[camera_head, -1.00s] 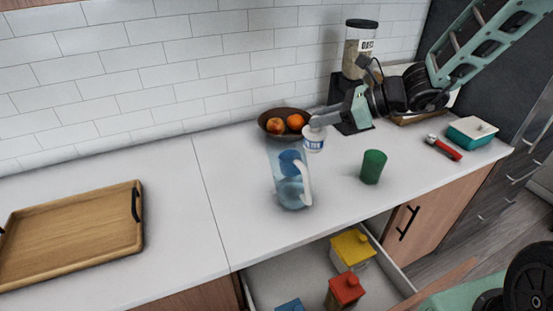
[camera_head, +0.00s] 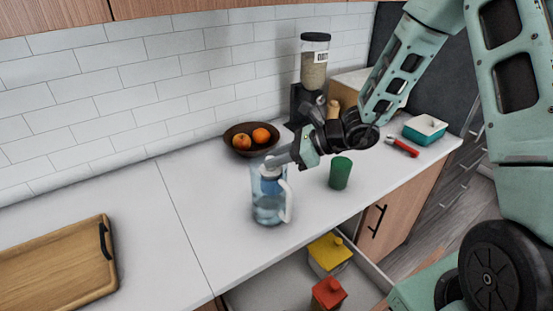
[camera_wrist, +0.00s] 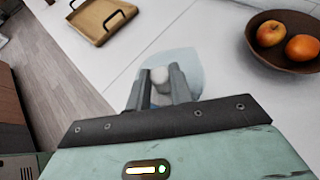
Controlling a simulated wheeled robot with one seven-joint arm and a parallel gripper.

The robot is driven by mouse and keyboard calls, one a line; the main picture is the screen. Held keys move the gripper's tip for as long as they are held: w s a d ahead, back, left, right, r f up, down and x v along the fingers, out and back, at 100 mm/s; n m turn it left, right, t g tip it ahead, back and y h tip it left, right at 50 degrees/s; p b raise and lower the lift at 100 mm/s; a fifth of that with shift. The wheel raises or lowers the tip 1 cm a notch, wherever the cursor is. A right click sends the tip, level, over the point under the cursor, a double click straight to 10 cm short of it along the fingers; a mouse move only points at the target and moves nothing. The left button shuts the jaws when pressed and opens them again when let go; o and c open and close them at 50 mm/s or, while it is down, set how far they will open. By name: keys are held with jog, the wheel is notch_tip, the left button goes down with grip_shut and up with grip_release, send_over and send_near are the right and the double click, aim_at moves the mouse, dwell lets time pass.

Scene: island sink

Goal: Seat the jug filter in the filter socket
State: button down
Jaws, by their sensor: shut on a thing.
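The clear blue jug (camera_head: 267,211) stands upright on the counter, with a pale handle on its right side. My gripper (camera_head: 272,165) is over the jug's mouth and shut on the white-topped jug filter (camera_head: 268,172). The filter is roughly upright in the mouth of the jug, its lower part seen through the jug wall. In the wrist view the filter's white top (camera_wrist: 160,75) is between my fingers (camera_wrist: 158,88), inside the pale outline of the jug's rim (camera_wrist: 187,60). The blue filter socket blends with the filter, so I cannot tell whether the filter is seated.
A green cup (camera_head: 340,173) stands right of the jug. A fruit bowl (camera_head: 240,148) and a cereal dispenser (camera_head: 313,75) are behind. A wooden tray (camera_head: 60,268) lies left. An open drawer (camera_head: 270,283) holds canisters below the counter's front edge. Counter left of the jug is clear.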

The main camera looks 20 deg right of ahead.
jog(key=shift+f, duration=0.5)
jog(key=shift+f, duration=0.2)
jog(key=c, duration=1.3)
grip_release()
jog(key=shift+o, duration=0.2)
